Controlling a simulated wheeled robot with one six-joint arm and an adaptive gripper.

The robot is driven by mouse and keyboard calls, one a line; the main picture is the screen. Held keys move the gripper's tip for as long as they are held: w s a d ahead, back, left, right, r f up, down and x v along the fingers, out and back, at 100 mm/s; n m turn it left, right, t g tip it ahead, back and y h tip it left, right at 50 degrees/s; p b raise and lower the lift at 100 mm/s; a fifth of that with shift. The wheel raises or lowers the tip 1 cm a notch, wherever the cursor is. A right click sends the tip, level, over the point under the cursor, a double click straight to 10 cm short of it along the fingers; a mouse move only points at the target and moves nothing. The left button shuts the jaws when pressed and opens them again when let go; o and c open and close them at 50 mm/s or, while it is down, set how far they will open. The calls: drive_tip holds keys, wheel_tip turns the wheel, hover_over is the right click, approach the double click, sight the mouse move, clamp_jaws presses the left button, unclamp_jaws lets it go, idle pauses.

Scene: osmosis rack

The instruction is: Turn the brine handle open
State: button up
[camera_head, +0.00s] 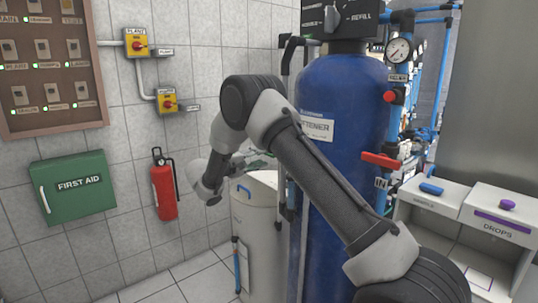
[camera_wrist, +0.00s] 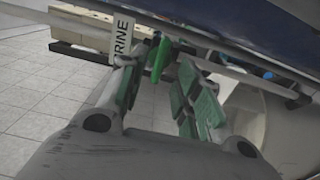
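The brine handle is a green lever (camera_wrist: 160,58) in the upper middle of the wrist view, beside a white tag reading BRINE (camera_wrist: 122,40). My gripper (camera_wrist: 164,64) is open, its green-padded fingers standing on either side of the lever. The lever shows between or just beyond the fingertips, with gaps visible at its sides; contact cannot be made out. In the head view my gripper (camera_head: 251,163) is small and partly hidden by my arm, above the pale tank and left of the blue softener vessel (camera_head: 345,95). The lever cannot be told apart there.
The pale tank (camera_head: 250,225) stands close below my gripper. Pipes (camera_wrist: 245,65) cross the upper right of the wrist view. A red-handled valve (camera_head: 380,160) sits on the blue vessel's right side. A fire extinguisher (camera_head: 164,187) and first aid box (camera_head: 73,186) are on the left wall.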

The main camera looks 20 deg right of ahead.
drive_tip(key=x, duration=0.6)
drive_tip(key=shift+s, duration=0.1)
clamp_jaws()
